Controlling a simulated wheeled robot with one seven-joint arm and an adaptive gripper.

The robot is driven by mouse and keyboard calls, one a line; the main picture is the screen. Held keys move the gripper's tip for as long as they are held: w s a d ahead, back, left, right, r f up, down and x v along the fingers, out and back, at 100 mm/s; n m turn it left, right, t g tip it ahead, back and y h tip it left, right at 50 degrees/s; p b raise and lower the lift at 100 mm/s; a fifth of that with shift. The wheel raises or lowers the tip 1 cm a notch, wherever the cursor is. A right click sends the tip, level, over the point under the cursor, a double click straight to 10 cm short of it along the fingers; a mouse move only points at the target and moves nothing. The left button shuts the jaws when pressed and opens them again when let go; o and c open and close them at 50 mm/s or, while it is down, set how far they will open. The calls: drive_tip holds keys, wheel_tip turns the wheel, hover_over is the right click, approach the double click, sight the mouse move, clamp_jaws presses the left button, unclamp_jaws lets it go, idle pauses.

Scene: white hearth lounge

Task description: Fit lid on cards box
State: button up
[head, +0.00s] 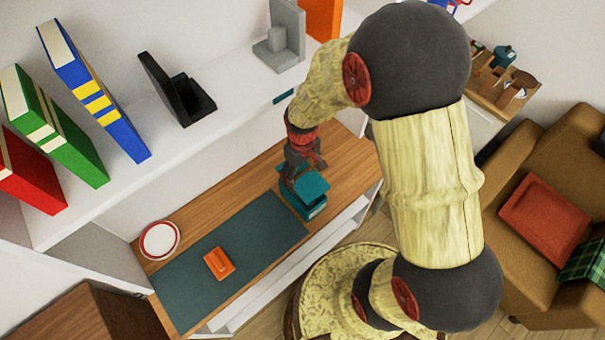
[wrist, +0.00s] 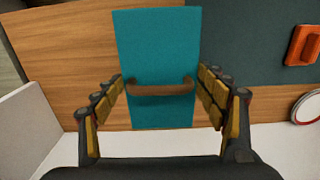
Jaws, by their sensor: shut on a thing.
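The teal lid (wrist: 155,50) with a brown bar handle (wrist: 160,88) fills the middle of the wrist view. My gripper (wrist: 161,90) has its fingers on both ends of the handle and is shut on the lid. In the head view my gripper (head: 298,178) points down at the lid (head: 312,186). The teal cards box (head: 316,210) is directly under the lid on the wooden top, with a pale patch on its near side. The lid looks lined up over the box, but I cannot tell whether it is seated. The box's inside is hidden.
A dark green mat (head: 196,291) lies left of the box, with an orange handled object (head: 219,263) on it. A white dish with a red rim (head: 159,240) stands further left. A white shelf (head: 95,203) with books and bookends runs above the wooden top (head: 345,160).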

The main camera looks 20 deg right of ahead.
drive_tip(key=shift+f+b, duration=2)
drive_tip(key=shift+f, duration=1.3)
drive_tip(key=o, duration=1.2)
drive_tip(key=shift+r, duration=0.1)
wheel_tip(320, 180, up, 12)
drive_tip(key=shift+f, duration=0.1)
